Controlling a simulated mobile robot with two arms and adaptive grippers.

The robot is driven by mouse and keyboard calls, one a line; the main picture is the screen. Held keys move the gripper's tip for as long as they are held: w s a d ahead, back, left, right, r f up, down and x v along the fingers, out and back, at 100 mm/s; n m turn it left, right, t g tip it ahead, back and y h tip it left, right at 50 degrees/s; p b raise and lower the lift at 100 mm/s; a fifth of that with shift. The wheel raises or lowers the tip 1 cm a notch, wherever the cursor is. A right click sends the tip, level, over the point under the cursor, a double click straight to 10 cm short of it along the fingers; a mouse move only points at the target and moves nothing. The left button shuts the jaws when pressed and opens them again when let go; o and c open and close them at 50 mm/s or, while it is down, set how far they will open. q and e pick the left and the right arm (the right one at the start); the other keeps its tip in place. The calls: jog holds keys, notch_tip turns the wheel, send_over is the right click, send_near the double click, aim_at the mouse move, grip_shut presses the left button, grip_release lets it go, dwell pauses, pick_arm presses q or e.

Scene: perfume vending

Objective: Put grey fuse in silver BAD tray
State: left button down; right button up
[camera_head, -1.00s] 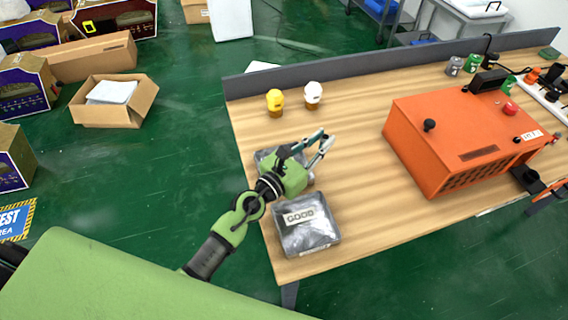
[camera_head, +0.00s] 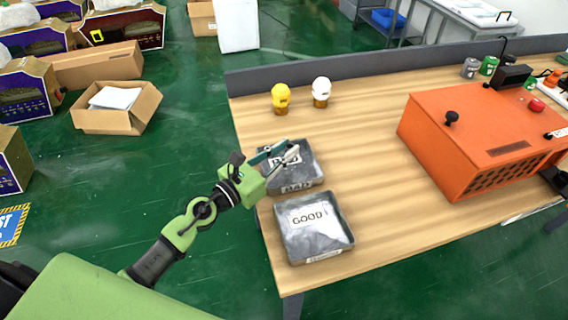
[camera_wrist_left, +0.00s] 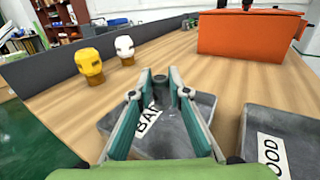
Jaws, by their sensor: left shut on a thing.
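The silver BAD tray (camera_head: 318,172) lies on the table's left side; it also shows in the left wrist view (camera_wrist_left: 205,108). My left gripper (camera_head: 284,152) is over this tray, with its fingers above the tray's inside. In the left wrist view its fingers close on a small dark grey piece, the grey fuse (camera_wrist_left: 160,88), held between the fingertips above the BAD tray. The fingers hide most of the fuse, and it is too small to make out in the head view. My right gripper is out of view.
The GOOD tray (camera_head: 335,215) sits just in front of the BAD tray. A yellow-headed figure (camera_head: 280,98) and a white-headed one (camera_head: 321,92) stand behind. An orange machine (camera_head: 480,130) stands to the right. The table between is clear.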

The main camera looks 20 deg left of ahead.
pick_arm(q)
notch_tip(320, 180, down, 3)
jog(key=shift+a+r+b, duration=0.1)
jog(key=shift+b, duration=0.75)
jog(key=shift+f, duration=0.25)
jog(key=shift+f+b, duration=0.15)
jog(key=shift+b, duration=0.2)
jog(key=c, duration=1.9)
grip_release()
